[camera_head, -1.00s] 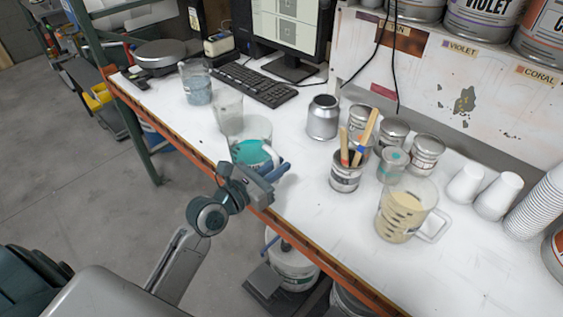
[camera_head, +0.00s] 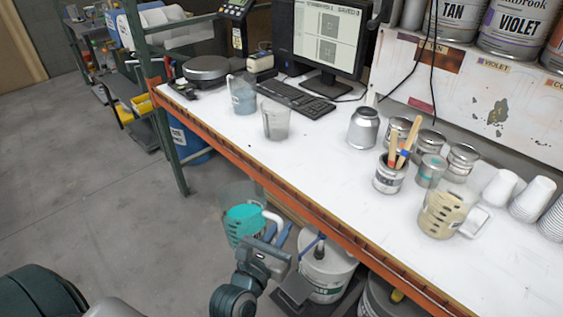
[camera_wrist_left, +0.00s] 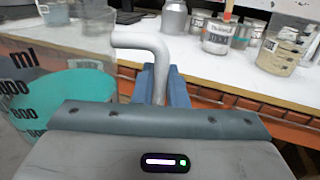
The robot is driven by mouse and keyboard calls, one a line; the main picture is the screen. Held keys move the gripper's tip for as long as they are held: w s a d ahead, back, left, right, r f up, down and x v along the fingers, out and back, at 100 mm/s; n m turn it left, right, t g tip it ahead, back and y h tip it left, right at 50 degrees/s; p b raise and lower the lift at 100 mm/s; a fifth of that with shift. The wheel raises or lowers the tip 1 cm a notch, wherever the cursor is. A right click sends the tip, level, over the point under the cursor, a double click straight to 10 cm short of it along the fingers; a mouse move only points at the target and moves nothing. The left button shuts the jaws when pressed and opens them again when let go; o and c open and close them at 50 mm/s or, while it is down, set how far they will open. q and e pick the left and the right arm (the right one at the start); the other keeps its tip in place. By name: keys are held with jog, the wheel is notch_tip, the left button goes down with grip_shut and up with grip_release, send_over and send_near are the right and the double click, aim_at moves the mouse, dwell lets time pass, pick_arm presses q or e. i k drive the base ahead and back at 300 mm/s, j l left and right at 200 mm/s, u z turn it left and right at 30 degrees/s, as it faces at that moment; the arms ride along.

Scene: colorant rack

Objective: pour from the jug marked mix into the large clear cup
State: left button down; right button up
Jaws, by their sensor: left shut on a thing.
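A clear jug of teal paint (camera_head: 241,222) hangs in the air in front of the table's front edge, roughly upright. My left gripper (camera_head: 278,238) is shut on its white handle. In the left wrist view the blue fingers (camera_wrist_left: 166,84) are around the handle (camera_wrist_left: 146,45), and the jug's wall with ml marks (camera_wrist_left: 25,105) shows at the left. No mix mark can be read on it. A large clear cup (camera_head: 276,120) stands on the table near the keyboard and looks empty or nearly so. My right gripper is out of view.
A jug with blue-grey liquid (camera_head: 243,97) stands left of the cup. A silver can (camera_head: 363,128), a tin with wooden sticks (camera_head: 389,176), small tins and a jug of beige paint (camera_head: 440,214) stand to the right. The white tabletop (camera_head: 315,165) between is clear.

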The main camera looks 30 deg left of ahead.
aim_at(276, 120)
jog(key=j+z, duration=0.25)
jog(key=z, duration=0.15)
jog(key=j+z, duration=0.4)
jog(key=k+j+z, duration=0.1)
jog(key=j, duration=0.25)
jog(key=k+j+z, duration=0.1)
jog(key=j, duration=0.2)
jog(key=k+j+z, duration=0.1)
jog(key=j, duration=0.25)
jog(key=k+j+z, duration=0.1)
jog(key=j, duration=0.2)
jog(key=k+j, duration=0.15)
jog(key=j, duration=0.2)
jog(key=k+j, duration=0.1)
jog(key=j, duration=0.25)
jog(key=k+j, duration=0.15)
jog(key=j, duration=0.2)
